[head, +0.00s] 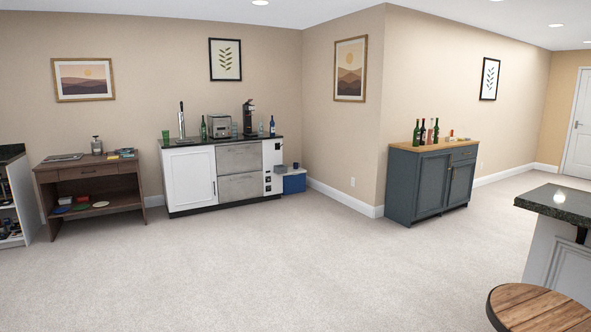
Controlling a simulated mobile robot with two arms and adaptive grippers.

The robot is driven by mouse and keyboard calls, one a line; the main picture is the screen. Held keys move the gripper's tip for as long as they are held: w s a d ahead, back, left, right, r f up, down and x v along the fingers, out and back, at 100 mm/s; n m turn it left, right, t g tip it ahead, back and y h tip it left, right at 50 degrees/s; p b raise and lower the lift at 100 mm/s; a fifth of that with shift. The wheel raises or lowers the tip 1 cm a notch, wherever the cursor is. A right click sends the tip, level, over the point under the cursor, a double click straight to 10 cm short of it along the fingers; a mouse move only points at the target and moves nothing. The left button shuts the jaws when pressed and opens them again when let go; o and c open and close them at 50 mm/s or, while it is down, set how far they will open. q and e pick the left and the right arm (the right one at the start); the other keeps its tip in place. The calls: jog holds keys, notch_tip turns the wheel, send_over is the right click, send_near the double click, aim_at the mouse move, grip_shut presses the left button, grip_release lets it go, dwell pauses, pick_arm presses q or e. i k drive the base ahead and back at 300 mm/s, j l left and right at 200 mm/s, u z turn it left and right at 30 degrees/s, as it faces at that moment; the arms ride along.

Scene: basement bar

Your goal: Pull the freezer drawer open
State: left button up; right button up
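Two stacked steel drawer fronts are built into the white bar cabinet (188,178) against the back wall. The upper drawer front (238,158) and the lower drawer front (240,187) both look shut, flush with the cabinet. I cannot tell from here which one is the freezer drawer. The cabinet stands across the room, well away from me. Neither of my grippers is in view.
Open carpet (250,265) lies before the cabinet. A wooden side table (95,172) stands left of it, a blue box (294,183) right. A blue-grey cabinet (430,185) stands farther right. A round wooden stool (540,308) and dark counter (560,202) are at near right.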

aim_at(249, 185)
jog(key=i+u, duration=0.15)
jog(key=i, duration=8.4)
